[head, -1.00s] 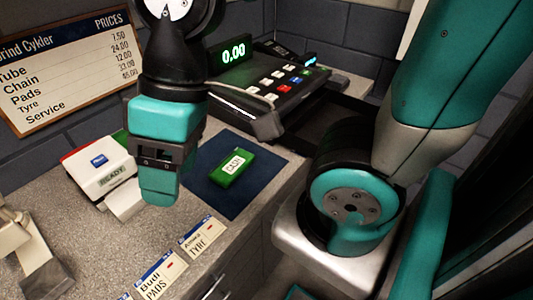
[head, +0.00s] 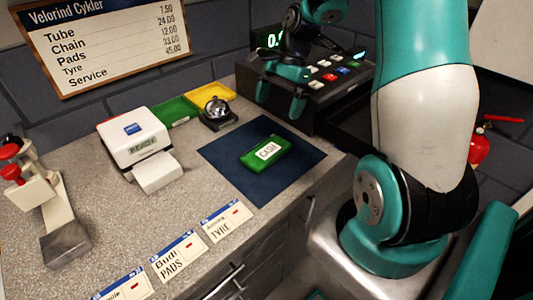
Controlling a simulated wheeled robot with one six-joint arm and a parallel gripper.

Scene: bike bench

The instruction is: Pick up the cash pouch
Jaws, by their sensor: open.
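The cash pouch (head: 264,153) is a green, flat block with a white label reading CASH. It lies on a dark blue mat (head: 232,180) on the grey counter. My gripper (head: 278,99) is open and empty. In the picture it shows above and beyond the pouch, in front of the cash register (head: 332,88), and apart from the pouch. Nothing covers the pouch.
A white card terminal (head: 135,138) stands left of the mat. A bell-like silver item (head: 216,112) and green and yellow trays (head: 209,94) sit behind it. Price cards (head: 180,256) line the front edge. A red-knobbed clamp (head: 45,200) is at far left.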

